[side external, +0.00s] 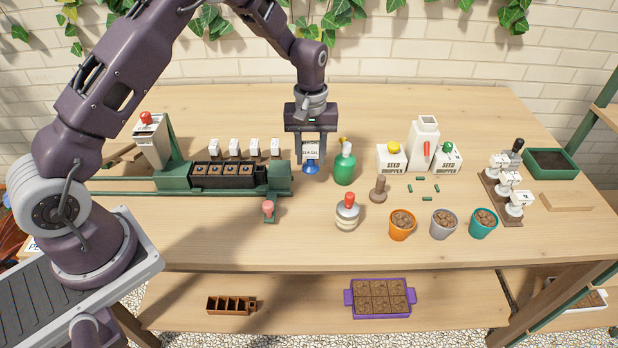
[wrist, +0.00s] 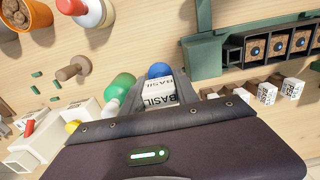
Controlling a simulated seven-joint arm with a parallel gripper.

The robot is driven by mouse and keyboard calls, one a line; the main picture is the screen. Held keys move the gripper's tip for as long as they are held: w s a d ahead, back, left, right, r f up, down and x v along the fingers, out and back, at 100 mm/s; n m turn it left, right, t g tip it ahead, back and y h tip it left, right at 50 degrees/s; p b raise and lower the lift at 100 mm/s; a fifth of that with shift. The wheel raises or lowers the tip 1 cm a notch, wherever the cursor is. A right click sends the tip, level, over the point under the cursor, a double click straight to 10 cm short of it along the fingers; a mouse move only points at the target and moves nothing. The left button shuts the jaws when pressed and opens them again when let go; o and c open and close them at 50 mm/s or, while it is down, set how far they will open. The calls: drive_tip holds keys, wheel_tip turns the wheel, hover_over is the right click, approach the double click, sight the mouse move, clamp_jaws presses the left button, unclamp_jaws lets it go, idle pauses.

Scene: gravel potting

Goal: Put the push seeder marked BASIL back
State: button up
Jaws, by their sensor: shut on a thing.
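My gripper (side external: 311,158) is shut on the push seeder marked BASIL (side external: 311,151), a white block with black lettering and a blue lower end. It is upright, between the green-framed station and the green bottle; I cannot tell whether its blue end touches the table. In the wrist view my gripper (wrist: 160,88) has the white seeder (wrist: 158,95) between its fingers, with BASIL readable and the blue end (wrist: 159,70) beyond. Several white labelled blocks (side external: 234,147) stand in a row behind the black cell tray (side external: 222,185); they also show in the wrist view (wrist: 267,92).
A green bottle (side external: 344,166) stands close right of my gripper. A red-topped bottle (side external: 347,212), brown stamp (side external: 378,190), seed boxes (side external: 392,159) and soil pots (side external: 401,225) lie further right. A brown stand (side external: 494,197) holds several white pieces. The green station (side external: 281,177) is close left.

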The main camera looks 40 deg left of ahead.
sight(310, 165)
wheel_tip(310, 165, down, 6)
drive_tip(key=shift+r, duration=0.1)
drive_tip(key=shift+f, duration=0.2)
drive_tip(key=o, duration=0.8)
drive_tip(key=shift+o, duration=0.2)
